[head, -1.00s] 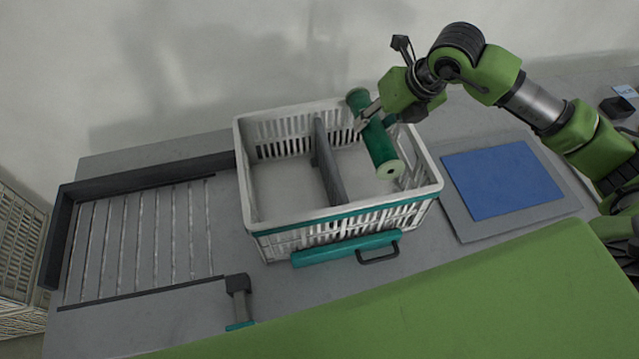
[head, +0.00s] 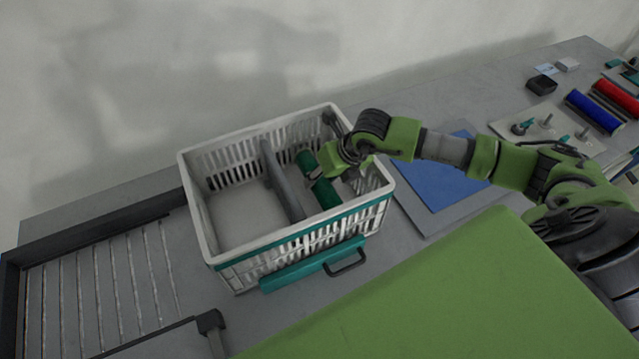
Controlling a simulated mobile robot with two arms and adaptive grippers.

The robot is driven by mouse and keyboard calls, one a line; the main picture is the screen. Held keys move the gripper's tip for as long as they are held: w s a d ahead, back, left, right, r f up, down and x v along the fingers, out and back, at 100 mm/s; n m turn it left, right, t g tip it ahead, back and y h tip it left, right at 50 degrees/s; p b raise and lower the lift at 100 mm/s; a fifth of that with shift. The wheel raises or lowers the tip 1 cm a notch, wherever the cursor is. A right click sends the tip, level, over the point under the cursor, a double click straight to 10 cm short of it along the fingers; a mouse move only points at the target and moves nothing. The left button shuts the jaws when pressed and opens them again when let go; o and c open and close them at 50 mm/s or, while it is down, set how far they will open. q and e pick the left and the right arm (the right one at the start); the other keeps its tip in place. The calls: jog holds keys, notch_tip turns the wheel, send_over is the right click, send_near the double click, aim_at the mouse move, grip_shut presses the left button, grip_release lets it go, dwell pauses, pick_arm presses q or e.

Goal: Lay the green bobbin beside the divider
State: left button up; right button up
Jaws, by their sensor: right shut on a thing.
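The green bobbin (head: 325,194) is in the right compartment of the white crate (head: 240,270), low between the walls and close to the right side of the divider. The dark grey divider (head: 282,183) runs front to back across the crate. My right gripper (head: 316,176) reaches down into that compartment and is shut on the bobbin around its middle. The gripper hides part of the bobbin, and I cannot tell whether the bobbin touches the crate floor. My left gripper is not in view.
The crate's left compartment (head: 238,215) is empty. A slatted grey rack (head: 110,285) stands at left. A blue mat (head: 430,180) lies right of the crate. Blue (head: 593,111) and red (head: 618,96) bobbins lie at far right, near a plate with pegs (head: 545,125).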

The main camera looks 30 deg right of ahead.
aim_at(327, 181)
notch_tip(327, 181, down, 3)
jog(key=shift+r, duration=0.1)
jog(key=o, duration=1.3)
jog(key=shift+c, duration=0.2)
jog(key=b+v, duration=0.1)
jog(key=v, duration=0.5)
jog(key=shift+r, duration=0.1)
jog(key=shift+s+d+r, duration=0.1)
jog(key=shift+s+r, duration=0.15)
jog(key=shift+r, duration=0.4)
